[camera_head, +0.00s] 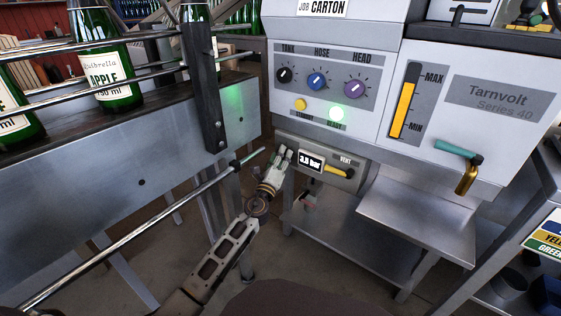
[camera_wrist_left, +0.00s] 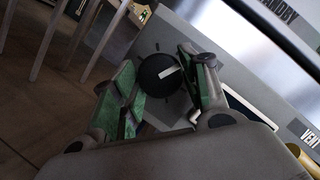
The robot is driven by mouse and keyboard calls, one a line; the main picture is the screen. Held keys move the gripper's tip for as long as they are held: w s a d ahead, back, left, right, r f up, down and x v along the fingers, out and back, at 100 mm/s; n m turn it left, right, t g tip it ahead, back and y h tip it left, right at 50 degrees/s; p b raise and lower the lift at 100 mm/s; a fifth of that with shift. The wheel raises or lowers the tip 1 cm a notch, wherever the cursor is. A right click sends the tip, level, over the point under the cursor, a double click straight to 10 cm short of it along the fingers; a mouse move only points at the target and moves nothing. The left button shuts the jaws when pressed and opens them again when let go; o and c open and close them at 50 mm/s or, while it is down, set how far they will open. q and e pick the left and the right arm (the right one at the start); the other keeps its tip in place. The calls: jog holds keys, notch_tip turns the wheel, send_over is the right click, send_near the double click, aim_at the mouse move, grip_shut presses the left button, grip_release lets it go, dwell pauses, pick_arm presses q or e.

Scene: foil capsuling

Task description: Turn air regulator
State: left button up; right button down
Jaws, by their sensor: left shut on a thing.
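The air regulator is a grey panel (camera_head: 349,184) under the large white machine, with a small display (camera_head: 311,161) that reads about 3.8 bar. Its round black knob (camera_wrist_left: 158,76) with a white pointer mark shows in the left wrist view, between the green-padded fingers. My left gripper (camera_head: 284,154) is at the left end of this panel, shut on the knob, and hides it in the head view. The wrist view shows the same gripper (camera_wrist_left: 162,84) from behind. My right gripper is not in view.
A yellow vent lever (camera_head: 338,172) sits right of the display. A conveyor (camera_head: 110,140) with green bottles stands at left. A metal shelf (camera_head: 415,212) juts out at right.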

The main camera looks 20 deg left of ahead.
pick_arm(q)
jog(key=shift+f+m+t+h+b, duration=0.2)
jog(key=shift+m+h, duration=0.25)
jog(key=shift+m, duration=0.7)
jog(key=shift+f+m+t+h+b, duration=0.15)
jog(key=shift+m+h, duration=0.3)
jog(key=shift+m, duration=1.2)
jog(key=o, duration=0.9)
jog(key=shift+r, duration=0.1)
jog(key=shift+o, duration=0.5)
jog(key=shift+r, duration=0.1)
jog(key=shift+a, duration=0.1)
jog(key=v, duration=1.2)
